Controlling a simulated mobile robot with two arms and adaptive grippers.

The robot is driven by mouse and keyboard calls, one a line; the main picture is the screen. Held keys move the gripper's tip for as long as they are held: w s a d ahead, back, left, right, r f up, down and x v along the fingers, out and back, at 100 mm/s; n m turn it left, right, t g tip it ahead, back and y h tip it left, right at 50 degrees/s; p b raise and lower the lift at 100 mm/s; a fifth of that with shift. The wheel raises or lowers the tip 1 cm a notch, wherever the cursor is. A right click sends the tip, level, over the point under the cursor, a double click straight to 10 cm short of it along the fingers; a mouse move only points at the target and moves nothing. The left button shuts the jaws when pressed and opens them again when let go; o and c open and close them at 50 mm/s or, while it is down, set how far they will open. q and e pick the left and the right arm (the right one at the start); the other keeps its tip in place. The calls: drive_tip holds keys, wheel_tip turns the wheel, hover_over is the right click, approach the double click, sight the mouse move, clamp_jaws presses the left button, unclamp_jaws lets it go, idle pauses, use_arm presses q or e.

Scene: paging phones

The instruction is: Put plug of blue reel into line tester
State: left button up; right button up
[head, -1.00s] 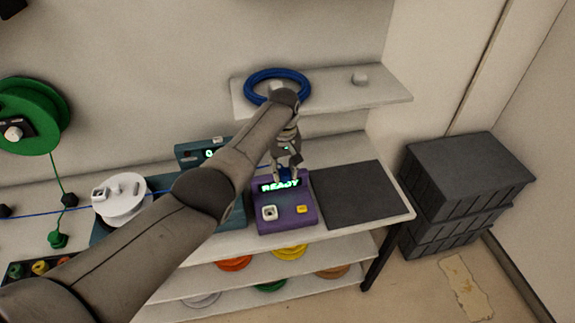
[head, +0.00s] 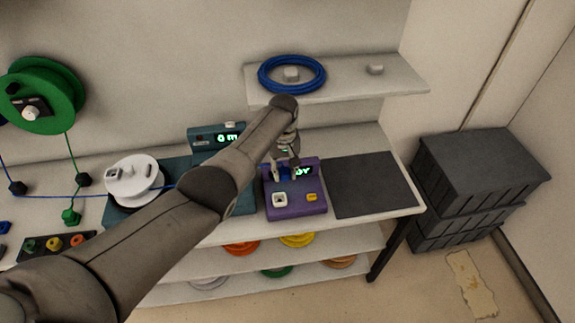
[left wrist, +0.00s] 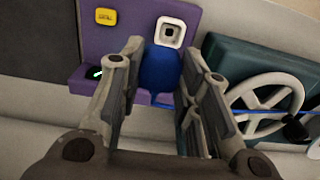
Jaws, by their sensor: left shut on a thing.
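My left gripper (head: 285,174) is shut on the blue plug (left wrist: 160,68). It is at the back left of the purple line tester (head: 297,207) and covers part of the lit display (head: 304,170). The tester's front has a white square socket (head: 280,199) and a yellow button (head: 312,197). In the left wrist view the plug sits between the fingers, close to the white socket (left wrist: 169,31) and apparently outside it. The blue line trails from the plug towards the white wheel (head: 150,190). My right gripper is out of view.
A teal device with a display (head: 205,144) stands left of the tester, a dark mat (head: 372,186) to its right. A blue coil (head: 292,88) lies on the upper shelf. A green reel (head: 62,90) hangs at the left. Dark crates (head: 475,175) stand at the right.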

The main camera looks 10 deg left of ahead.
use_arm(q)
drive_tip(key=shift+s+a+f, duration=0.15)
drive_tip(key=shift+a+f, duration=0.35)
drive_tip(key=shift+f, duration=0.2)
drive_tip(key=shift+s+a+f, duration=0.1)
drive_tip(key=shift+a+f, duration=0.35)
drive_tip(key=shift+f, duration=0.25)
drive_tip(key=shift+b, duration=0.3)
drive_tip(key=shift+d+f+b, duration=0.15)
drive_tip(key=shift+f+b, duration=2.2)
drive_tip(key=shift+f, duration=0.2)
drive_tip(key=shift+r, duration=0.1)
drive_tip(key=shift+f+b, duration=1.05)
drive_tip(key=shift+f, duration=0.3)
drive_tip(key=o, duration=1.3)
drive_tip(key=shift+o, duration=0.2)
